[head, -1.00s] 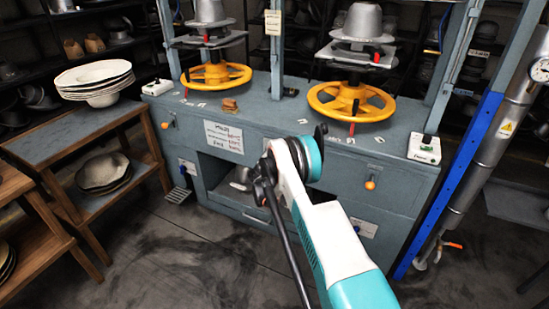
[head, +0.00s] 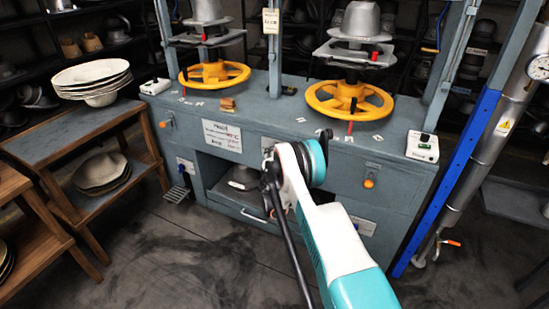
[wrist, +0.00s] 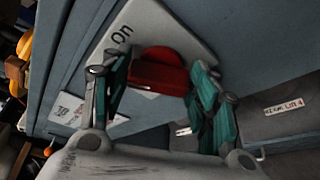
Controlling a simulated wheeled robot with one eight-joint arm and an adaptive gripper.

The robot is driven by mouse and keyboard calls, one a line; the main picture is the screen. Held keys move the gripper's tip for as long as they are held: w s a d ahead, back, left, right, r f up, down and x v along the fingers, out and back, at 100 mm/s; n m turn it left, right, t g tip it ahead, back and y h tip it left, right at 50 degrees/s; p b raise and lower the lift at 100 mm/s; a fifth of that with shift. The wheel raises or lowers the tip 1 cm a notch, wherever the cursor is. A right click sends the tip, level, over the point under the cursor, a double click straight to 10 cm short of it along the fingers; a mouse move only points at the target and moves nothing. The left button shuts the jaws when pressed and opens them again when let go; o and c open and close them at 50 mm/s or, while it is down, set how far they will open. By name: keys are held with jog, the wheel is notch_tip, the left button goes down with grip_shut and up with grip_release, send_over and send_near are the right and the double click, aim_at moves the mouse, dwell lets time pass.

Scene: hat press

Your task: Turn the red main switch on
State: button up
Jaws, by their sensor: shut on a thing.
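The red main switch (wrist: 158,70) is a red knob on a pale plate (wrist: 180,28) marked "ON", in the wrist view. My gripper (wrist: 160,78) has one green-and-grey finger on each side of the red knob and is shut on it. The knob's lower part is in shadow. In the head view my white and teal arm reaches to the front of the blue-grey press bench (head: 345,165); the arm hides the fingers and the switch there.
Two yellow handwheels (head: 350,101) stand on the bench top. A white control box (head: 422,148) sits at its right end. A wooden shelf unit (head: 80,140) with stacked pale felt shapes (head: 92,77) stands at the left. The floor (head: 170,240) in front is clear.

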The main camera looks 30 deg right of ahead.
dwell(0.3)
jog(key=o, duration=1.1)
jog(key=shift+c, duration=0.2)
jog(key=v, duration=1.2)
jog(key=shift+f, duration=0.1)
